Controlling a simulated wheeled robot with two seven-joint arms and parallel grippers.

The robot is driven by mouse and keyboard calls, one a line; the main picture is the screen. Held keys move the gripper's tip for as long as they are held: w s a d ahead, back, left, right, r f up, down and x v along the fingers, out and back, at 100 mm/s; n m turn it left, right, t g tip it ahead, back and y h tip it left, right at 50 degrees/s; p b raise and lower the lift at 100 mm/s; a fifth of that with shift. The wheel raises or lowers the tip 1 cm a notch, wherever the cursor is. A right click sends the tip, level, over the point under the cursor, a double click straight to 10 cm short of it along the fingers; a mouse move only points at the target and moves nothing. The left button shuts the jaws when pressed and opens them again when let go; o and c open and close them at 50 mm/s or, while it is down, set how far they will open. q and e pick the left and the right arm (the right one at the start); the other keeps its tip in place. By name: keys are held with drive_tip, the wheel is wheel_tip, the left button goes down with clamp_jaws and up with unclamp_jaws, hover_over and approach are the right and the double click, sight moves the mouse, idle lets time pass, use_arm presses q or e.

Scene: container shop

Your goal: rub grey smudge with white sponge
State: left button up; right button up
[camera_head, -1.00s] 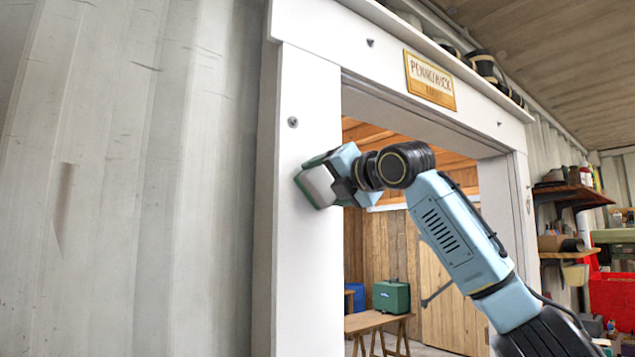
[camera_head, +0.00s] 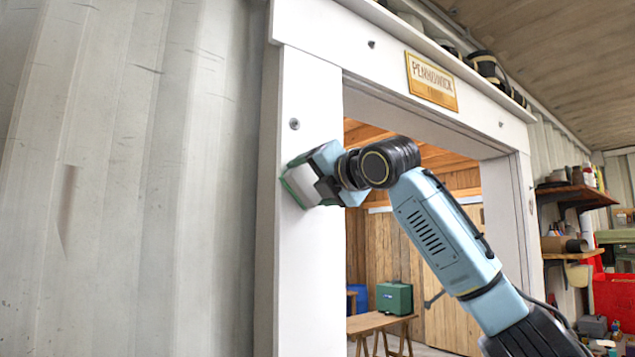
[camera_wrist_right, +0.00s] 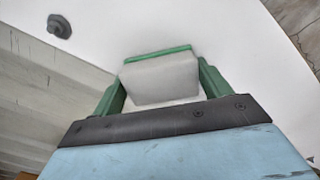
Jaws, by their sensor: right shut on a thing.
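My right gripper (camera_head: 300,180) is shut on the white sponge (camera_head: 303,184), at the left upright of the white door frame (camera_head: 304,270). In the right wrist view, the sponge (camera_wrist_right: 162,80) sits between the two green fingers of my right gripper (camera_wrist_right: 163,86). Its thin green layer faces the white frame and looks to be against it, though I cannot be sure of the contact. I see no grey smudge on the bare parts of the frame; the sponge and gripper hide part of the upright. My left gripper is not in view.
A bolt head (camera_head: 294,124) sticks out of the upright above the sponge. Corrugated metal wall (camera_head: 120,180) lies to the left, with a brownish streak (camera_head: 67,208). A brass name plate (camera_head: 431,81) is on the lintel. Through the doorway stands a table (camera_head: 378,321) with a green box (camera_head: 394,298).

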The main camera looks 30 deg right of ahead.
drive_tip(key=shift+f, duration=0.1)
drive_tip(key=shift+s+a+f, duration=0.1)
drive_tip(key=shift+s, duration=0.6)
drive_tip(key=s, duration=0.2)
drive_tip(key=s+b, duration=0.1)
drive_tip(key=shift+d, duration=0.25)
drive_tip(key=shift+s, duration=0.6)
drive_tip(key=shift+s, duration=0.1)
drive_tip(key=s, duration=0.2)
drive_tip(key=shift+s+d, duration=0.15)
drive_tip(key=shift+s, duration=0.25)
